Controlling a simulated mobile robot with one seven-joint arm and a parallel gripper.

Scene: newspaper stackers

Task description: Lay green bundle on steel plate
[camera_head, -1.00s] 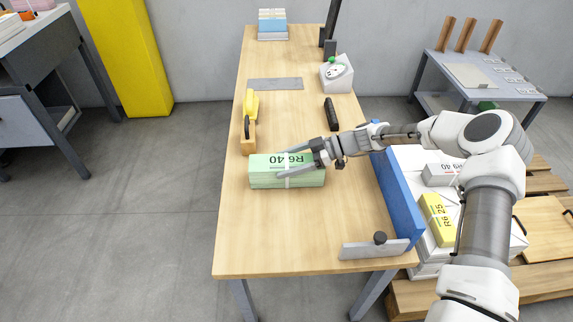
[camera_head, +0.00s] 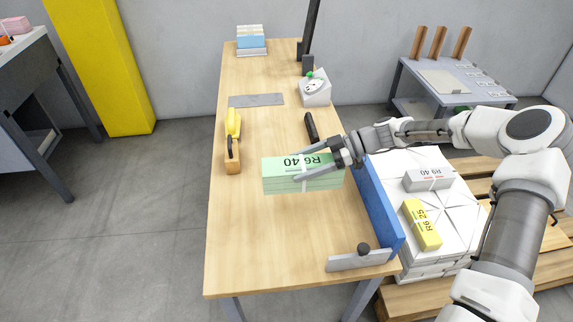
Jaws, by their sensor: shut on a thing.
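The green bundle (camera_head: 285,183), marked R6 40, is in my gripper (camera_head: 312,166) over the middle of the wooden table. My gripper is shut on it from the right side, with its fingers across the bundle. The bundle appears lifted a little above the tabletop. The steel plate (camera_head: 256,100) is a flat grey strip lying on the table farther back and to the left. It is bare.
A yellow-handled tool (camera_head: 233,138) lies on the left table edge, before the plate. A white dial device (camera_head: 315,91) and a black object (camera_head: 311,127) stand right of it. A blue board (camera_head: 379,207) lines the right edge. A paper stack (camera_head: 251,40) is at the back.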

